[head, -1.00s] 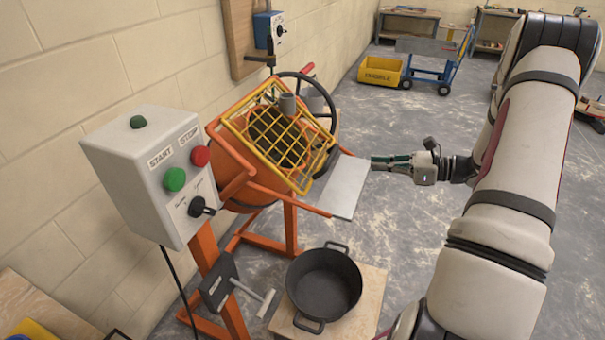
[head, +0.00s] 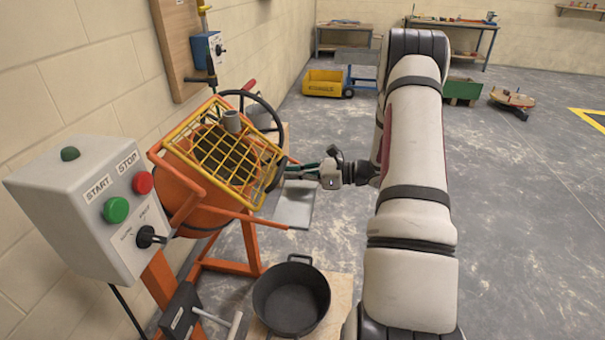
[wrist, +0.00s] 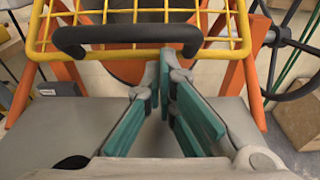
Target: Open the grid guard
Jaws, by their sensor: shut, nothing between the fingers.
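The yellow grid guard (head: 222,150) lies tilted over the mouth of the orange mixer drum (head: 180,190), and looks closed. In the wrist view its yellow bars (wrist: 215,54) cross the top, with a black handle bar (wrist: 125,38) along the near edge. My gripper (head: 290,171) is just right of the guard's edge. In the wrist view my gripper (wrist: 166,55) has its teal-padded fingers shut and empty, tips by the handle's right part. I cannot tell whether they touch it. A grey cup-like piece (head: 232,121) shows at the guard's upper part.
A white control box (head: 95,205) with START and STOP buttons stands at left. A black handwheel (head: 262,105) is behind the guard. A grey plate (head: 293,203) sticks out below my gripper. A black pot (head: 291,298) stands low in front. Open floor lies to the right.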

